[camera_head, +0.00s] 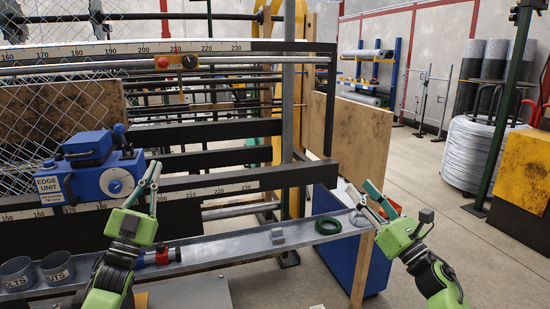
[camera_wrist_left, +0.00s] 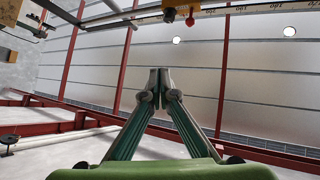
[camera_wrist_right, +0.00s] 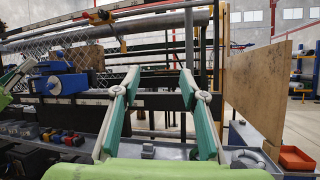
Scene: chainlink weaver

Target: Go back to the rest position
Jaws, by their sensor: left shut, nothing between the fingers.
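My left gripper (camera_head: 155,168) is raised in front of the machine, just right of the blue edge unit (camera_head: 92,182). Its fingertips meet in the left wrist view (camera_wrist_left: 158,74), with nothing between them. My right gripper (camera_head: 360,187) is above the right end of the metal shelf (camera_head: 225,250). Its two fingers stand apart and empty in the right wrist view (camera_wrist_right: 160,75), with the machine's bars behind the gap.
A wooden panel (camera_head: 352,140) stands behind my right gripper. Open floor lies to the right.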

